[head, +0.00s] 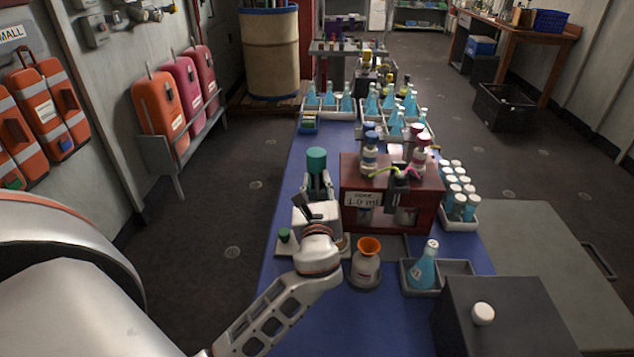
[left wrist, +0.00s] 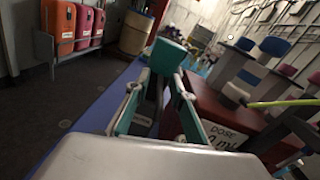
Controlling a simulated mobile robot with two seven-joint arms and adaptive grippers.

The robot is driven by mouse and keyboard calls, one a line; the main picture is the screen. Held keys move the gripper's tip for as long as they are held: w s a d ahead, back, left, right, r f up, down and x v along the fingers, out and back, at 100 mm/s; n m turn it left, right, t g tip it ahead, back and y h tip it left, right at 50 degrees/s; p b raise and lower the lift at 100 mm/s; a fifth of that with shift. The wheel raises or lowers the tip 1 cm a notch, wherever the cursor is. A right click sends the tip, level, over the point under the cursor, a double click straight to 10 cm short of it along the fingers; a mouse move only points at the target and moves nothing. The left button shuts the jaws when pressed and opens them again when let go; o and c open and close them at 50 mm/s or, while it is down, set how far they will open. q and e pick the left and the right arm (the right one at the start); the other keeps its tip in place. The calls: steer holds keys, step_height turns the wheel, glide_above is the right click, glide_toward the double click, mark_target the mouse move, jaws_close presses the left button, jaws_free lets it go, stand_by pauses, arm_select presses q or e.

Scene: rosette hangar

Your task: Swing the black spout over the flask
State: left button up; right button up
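The red-brown doser (head: 362,190) carries a dose label and two bottles on top, with thin tubes leading to a black spout (head: 398,181) at its front. A flask with an orange funnel mouth (head: 366,270) stands in front of the doser, nearer me. My left gripper (head: 317,203) is just left of the doser, pointing away from me. In the left wrist view its teal-padded fingers (left wrist: 156,100) stand apart. The doser (left wrist: 215,118) is right of the fingers. My right gripper is not in view.
A grey tray (head: 407,280) with a blue flask (head: 424,265) is to the right of the funnel flask. A dark box (head: 505,320) with a white knob is near right. A rack of white-capped vials (head: 459,190) is right of the doser. Several blue flasks stand behind.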

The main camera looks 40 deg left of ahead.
arm_select(q)
jaws_close()
steer(key=shift+w+d+f+n+g+y+b, duration=0.15)
steer(key=shift+w+d+n+g+y, duration=0.1)
steer(key=shift+n+g+y, duration=0.5)
steer(key=shift+w+d+r+n+g+y+b, duration=0.15)
steer(key=shift+w+d+n+g+y, duration=0.1)
steer(key=shift+n+g+y, duration=0.5)
steer(key=shift+y, duration=0.3)
jaws_free()
